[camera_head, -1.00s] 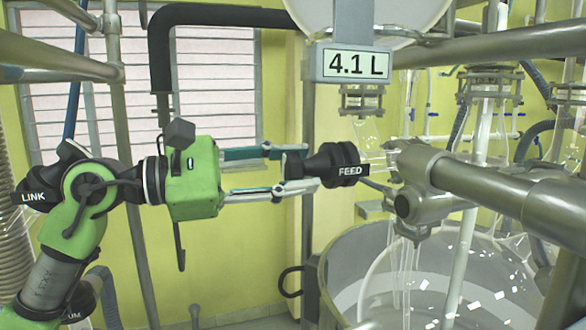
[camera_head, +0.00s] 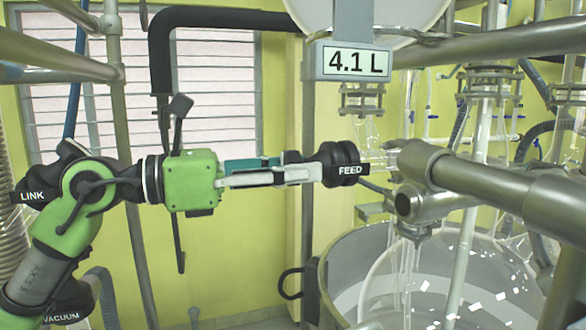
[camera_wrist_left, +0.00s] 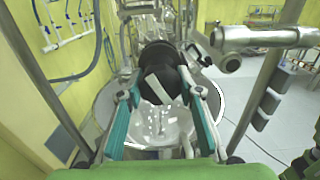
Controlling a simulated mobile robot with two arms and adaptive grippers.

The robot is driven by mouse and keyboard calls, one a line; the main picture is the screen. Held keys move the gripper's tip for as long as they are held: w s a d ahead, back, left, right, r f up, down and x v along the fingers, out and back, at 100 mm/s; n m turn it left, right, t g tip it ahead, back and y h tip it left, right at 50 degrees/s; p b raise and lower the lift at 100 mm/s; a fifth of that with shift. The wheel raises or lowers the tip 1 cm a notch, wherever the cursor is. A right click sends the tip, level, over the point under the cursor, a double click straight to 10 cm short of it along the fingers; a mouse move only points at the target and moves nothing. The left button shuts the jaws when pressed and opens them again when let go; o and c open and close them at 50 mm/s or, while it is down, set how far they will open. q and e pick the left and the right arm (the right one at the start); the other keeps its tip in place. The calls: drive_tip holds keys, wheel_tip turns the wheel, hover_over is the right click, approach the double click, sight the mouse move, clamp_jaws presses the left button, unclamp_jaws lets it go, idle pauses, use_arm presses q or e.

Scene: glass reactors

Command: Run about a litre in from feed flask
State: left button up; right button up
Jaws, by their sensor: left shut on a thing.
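The feed valve's black knob (camera_head: 340,163), with a tag reading FEED (camera_head: 351,171), sits on a glass fitting beside the steel frame. My left gripper (camera_head: 308,170) comes in from the left and is shut on the knob. In the left wrist view the knob (camera_wrist_left: 163,66) lies between the two fingers. The display (camera_head: 355,63) reads 4.1 L. It hangs below the bottom of a round glass flask (camera_head: 375,12), cut off by the top edge. The glass reactor vessel (camera_head: 440,275) is at lower right. My right gripper is not in view.
Thick steel pipes and a clamp joint (camera_head: 412,203) stand just right of the knob. A metal upright (camera_head: 122,120) and a black bent pipe (camera_head: 160,60) stand behind my left arm. More glass pipework (camera_head: 490,90) is at upper right.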

use_arm(q)
drive_tip(key=shift+n, duration=1.2)
drive_tip(key=o, duration=1.1)
drive_tip(key=v, duration=1.2)
